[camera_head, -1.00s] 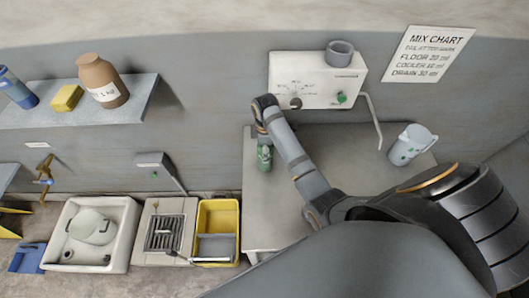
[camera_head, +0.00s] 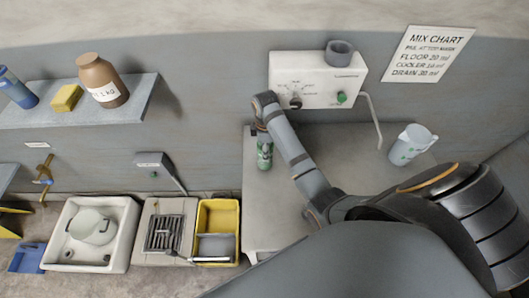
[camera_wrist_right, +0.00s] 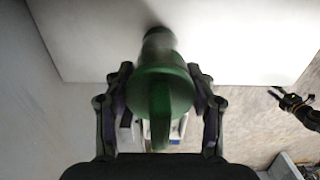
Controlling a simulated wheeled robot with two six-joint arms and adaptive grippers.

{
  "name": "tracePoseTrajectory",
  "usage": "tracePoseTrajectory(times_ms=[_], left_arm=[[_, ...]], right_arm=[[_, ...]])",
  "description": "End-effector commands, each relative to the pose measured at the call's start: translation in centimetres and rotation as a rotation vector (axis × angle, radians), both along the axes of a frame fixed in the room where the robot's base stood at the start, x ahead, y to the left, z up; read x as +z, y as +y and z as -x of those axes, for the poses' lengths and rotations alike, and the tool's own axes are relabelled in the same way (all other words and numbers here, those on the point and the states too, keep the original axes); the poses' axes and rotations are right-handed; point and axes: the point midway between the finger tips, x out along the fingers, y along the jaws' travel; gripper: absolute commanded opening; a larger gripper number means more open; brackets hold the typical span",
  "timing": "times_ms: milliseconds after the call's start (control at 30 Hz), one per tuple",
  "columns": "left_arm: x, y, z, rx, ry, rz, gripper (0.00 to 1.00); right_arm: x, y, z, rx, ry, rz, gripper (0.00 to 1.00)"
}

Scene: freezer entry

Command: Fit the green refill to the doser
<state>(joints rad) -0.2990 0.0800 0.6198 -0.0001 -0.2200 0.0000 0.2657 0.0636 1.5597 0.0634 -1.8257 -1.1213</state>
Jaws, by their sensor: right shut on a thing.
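The green refill (camera_head: 264,152) is a small green bottle with a pale label, at the left end of the grey counter. My right gripper (camera_wrist_right: 160,78) is shut on it, with a finger on each side. In the wrist view the refill (camera_wrist_right: 160,95) is blurred and hides what is behind it. I cannot tell whether it touches the counter. The doser (camera_head: 316,82) is a white wall box with a dial, a green button and a grey cup (camera_head: 340,53) on top. It is up and right of the refill. A dark jointed claw (camera_wrist_right: 295,105), perhaps my left gripper, shows in the wrist view.
A white jug (camera_head: 412,145) stands at the counter's right, near a bent pipe (camera_head: 372,120) from the doser. A shelf (camera_head: 140,98) holds a brown bottle, a yellow block and a blue container. A sink (camera_head: 120,255) and yellow bucket (camera_head: 235,218) are lower left. The counter's middle is mostly clear.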

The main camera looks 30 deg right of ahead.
Motion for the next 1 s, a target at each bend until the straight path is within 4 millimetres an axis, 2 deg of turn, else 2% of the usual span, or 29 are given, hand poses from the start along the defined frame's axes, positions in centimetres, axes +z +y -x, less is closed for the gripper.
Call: tracePoseTrajectory(times_ms=[500, 1000], left_arm=[[0.0, 0.0, 0.1, 0.0, 0.002, 0.0, 0.4], [0.0, 0.0, 0.1, 0.0, 0.001, 0.0, 0.4]], right_arm=[[0.5, 0.0, -0.1, 0.0, -0.002, 0.0, 0.18], [3.4, 0.0, -0.1, 0.0, -0.002, 0.0, 0.18]])
